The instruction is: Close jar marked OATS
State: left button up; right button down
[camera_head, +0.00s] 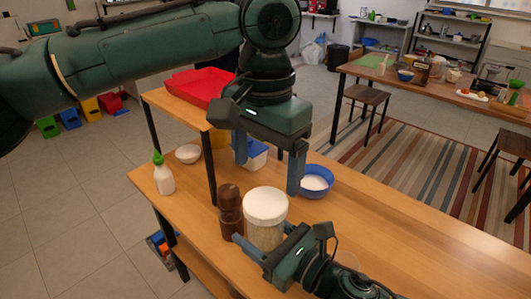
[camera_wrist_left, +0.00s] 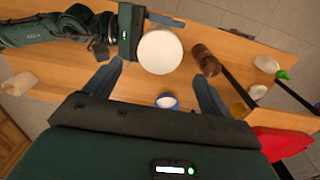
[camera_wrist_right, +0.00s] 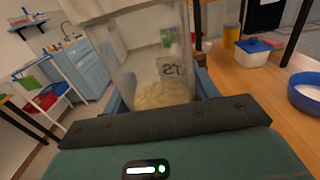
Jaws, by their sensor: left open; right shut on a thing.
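The clear jar (camera_head: 264,236) stands on the wooden table with pale oats inside and a round white lid (camera_head: 265,204) on top. I cannot tell whether the lid is fully seated. In the right wrist view part of its label (camera_wrist_right: 172,68) shows, ending in "TS". My right gripper (camera_head: 270,247) is shut on the jar's body from the front. My left gripper (camera_head: 268,172) is open and empty, pointing down above and behind the jar. In the left wrist view the white lid (camera_wrist_left: 160,52) lies between and beyond its open fingers.
A brown pepper mill (camera_head: 230,210) stands close beside the jar on the left. A blue bowl (camera_head: 315,182) with white contents is behind on the right. A white bottle with green cap (camera_head: 163,174) and a small white bowl (camera_head: 188,153) are farther left. A raised shelf holds a red tray (camera_head: 199,84).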

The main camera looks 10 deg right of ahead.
aim_at(265, 200)
pick_arm(q)
notch_tip(265, 200, down, 7)
jog(key=shift+r, duration=0.1)
dwell(0.4)
jog(key=c, duration=1)
jog(key=m, duration=0.8)
jog(key=o, duration=1.1)
